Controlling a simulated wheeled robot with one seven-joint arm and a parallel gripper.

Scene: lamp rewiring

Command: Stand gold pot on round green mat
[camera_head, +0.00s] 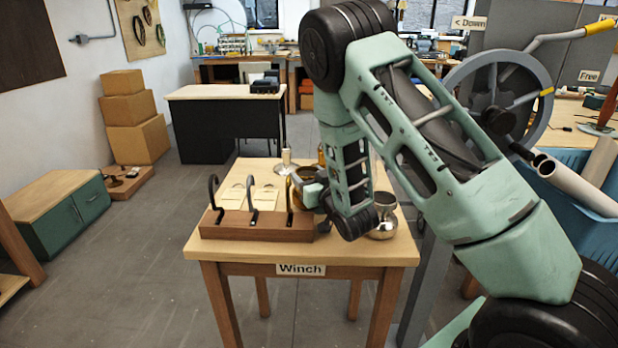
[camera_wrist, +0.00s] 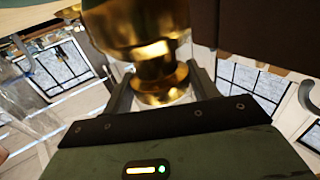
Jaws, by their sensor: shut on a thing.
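The gold pot (camera_wrist: 140,25) fills the top middle of the wrist view, with a wide body, a narrow neck and a flared end. My gripper (camera_wrist: 163,84) is shut on its narrow part, one finger on each side. In the head view the gold pot (camera_head: 306,174) shows partly beside my forearm, over the wooden table (camera_head: 225,250) and close behind the hook rack. My arm hides part of the pot, and my fingers are hard to make out there. I cannot make out a round green mat in either view.
A wooden rack (camera_head: 245,228) with upright dark hooks stands along the table's front left. A shiny metal pot (camera_head: 384,222) stands at the right, beside my arm. A pale candlestick-like piece (camera_head: 286,163) stands at the back. A winch wheel (camera_head: 492,105) rises right of the table.

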